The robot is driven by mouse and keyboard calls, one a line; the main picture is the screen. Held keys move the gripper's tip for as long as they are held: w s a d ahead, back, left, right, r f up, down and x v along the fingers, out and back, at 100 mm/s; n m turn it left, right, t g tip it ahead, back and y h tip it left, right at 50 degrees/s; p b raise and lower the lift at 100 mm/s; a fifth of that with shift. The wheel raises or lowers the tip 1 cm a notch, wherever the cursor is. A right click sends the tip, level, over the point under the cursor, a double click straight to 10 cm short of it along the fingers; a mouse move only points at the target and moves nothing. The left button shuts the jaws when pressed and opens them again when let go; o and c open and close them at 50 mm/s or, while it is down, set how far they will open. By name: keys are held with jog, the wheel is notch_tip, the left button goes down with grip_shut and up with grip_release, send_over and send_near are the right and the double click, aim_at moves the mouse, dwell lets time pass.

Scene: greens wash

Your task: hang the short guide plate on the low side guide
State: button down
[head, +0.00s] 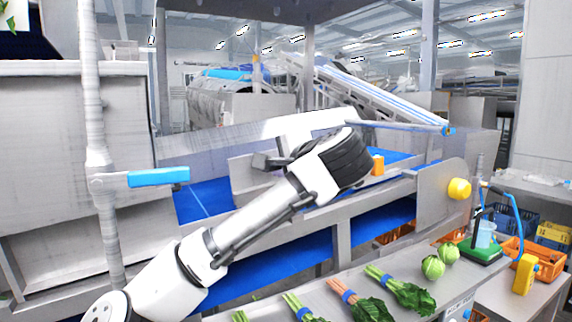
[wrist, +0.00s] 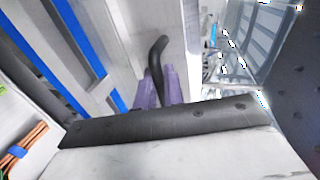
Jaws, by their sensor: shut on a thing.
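My gripper (head: 274,161) is over the blue conveyor in the middle of the head view. In the wrist view its purple fingertips (wrist: 160,88) are shut on the dark curved handle (wrist: 157,55) of a grey plate. This looks like the short guide plate (wrist: 128,28), which fills the area behind the handle. In the head view the plate (head: 242,178) shows upright to the left of and below the gripper, over the belt. The low side guide seems to be the grey rail (head: 350,210) along the conveyor's near side. I cannot tell whether the plate touches it.
The blue belt (head: 205,200) runs below the plate. A yellow knob (head: 459,188) sits on the conveyor's right end. A front bench (head: 330,308) holds bundled greens and cabbages (head: 433,267). A post with a blue handle (head: 158,177) stands at left.

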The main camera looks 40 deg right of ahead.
jog(key=shift+w+d+f+b, duration=0.25)
jog(key=shift+w+f+b, duration=0.25)
jog(key=shift+f, duration=0.35)
jog(key=shift+w+d+f+b, duration=0.2)
jog(key=shift+w+f+b, duration=0.25)
jog(key=shift+f, duration=0.35)
jog(key=c, duration=1.4)
grip_release()
jog(key=shift+c, duration=0.2)
jog(key=b+v, duration=0.5)
jog(key=v, duration=0.8)
jog(key=shift+s+a, duration=0.2)
jog(key=shift+s, duration=0.2)
jog(key=shift+f, duration=0.1)
